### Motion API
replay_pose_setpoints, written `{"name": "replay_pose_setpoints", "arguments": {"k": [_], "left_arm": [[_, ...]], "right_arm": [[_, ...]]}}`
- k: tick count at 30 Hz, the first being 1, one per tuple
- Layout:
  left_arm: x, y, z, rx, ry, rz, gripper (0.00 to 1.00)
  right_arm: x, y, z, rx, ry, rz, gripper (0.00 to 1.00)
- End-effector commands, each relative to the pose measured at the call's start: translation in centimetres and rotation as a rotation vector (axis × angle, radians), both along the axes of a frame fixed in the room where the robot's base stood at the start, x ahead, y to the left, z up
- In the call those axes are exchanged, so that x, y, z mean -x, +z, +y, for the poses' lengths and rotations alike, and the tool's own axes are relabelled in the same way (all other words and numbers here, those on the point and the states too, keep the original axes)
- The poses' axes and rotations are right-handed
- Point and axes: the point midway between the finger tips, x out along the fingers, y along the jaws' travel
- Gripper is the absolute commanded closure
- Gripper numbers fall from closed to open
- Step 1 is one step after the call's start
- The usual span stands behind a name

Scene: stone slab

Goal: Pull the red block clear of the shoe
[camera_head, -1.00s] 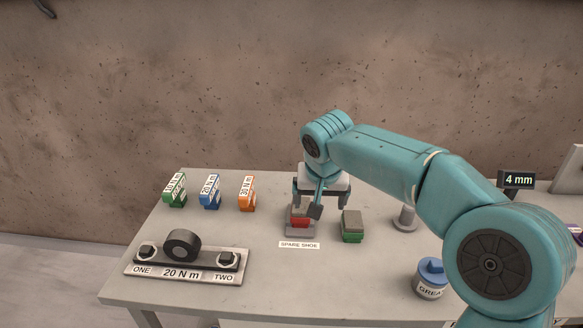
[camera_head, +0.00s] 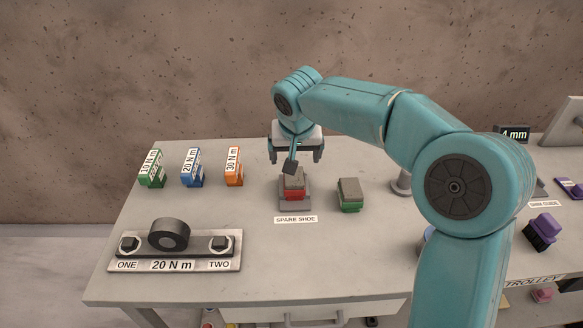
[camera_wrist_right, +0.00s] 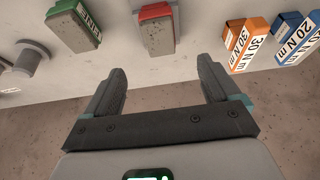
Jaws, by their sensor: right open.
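The red block (camera_head: 293,195) has a grey upper part and sits at the grey spare shoe (camera_head: 283,205), behind the SPARE SHOE label. Whether it rests in or on the shoe is hard to tell. My right gripper (camera_head: 295,157) is open and empty, above and behind the block, with part of the wrist hanging in front of it. In the right wrist view the red block (camera_wrist_right: 156,11) lies beyond the open fingertips of the gripper (camera_wrist_right: 161,78), roughly in line with the gap between them. My left gripper is out of view.
A green block with a grey top (camera_head: 350,195) stands close to the right of the shoe. Green (camera_head: 152,168), blue (camera_head: 192,167) and orange (camera_head: 233,166) labelled blocks stand to the left. A 20 N m fixture (camera_head: 175,247) lies at the front left. The bench between is clear.

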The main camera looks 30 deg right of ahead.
Motion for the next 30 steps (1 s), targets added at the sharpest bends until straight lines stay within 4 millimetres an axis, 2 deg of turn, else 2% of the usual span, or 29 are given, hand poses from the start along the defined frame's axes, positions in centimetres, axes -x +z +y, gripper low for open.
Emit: {"name": "replay_pose_setpoints", "arguments": {"k": [1,9,15,21,30], "left_arm": [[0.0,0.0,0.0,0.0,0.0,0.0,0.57],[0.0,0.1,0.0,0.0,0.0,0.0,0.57],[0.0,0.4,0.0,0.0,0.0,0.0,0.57],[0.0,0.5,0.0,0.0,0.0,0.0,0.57],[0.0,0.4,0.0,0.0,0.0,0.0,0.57]], "right_arm": [[-0.3,-1.2,-0.3,0.0,-0.001,0.005,0.11],[-2.3,-6.7,-1.3,-0.001,-0.001,0.004,0.11],[-3.7,-10.0,-2.0,0.0,-0.001,0.004,0.11],[-4.5,-11.6,-2.3,-0.001,0.0,0.001,0.11],[-4.6,-11.8,-2.4,-0.001,0.0,0.0,0.11]]}}
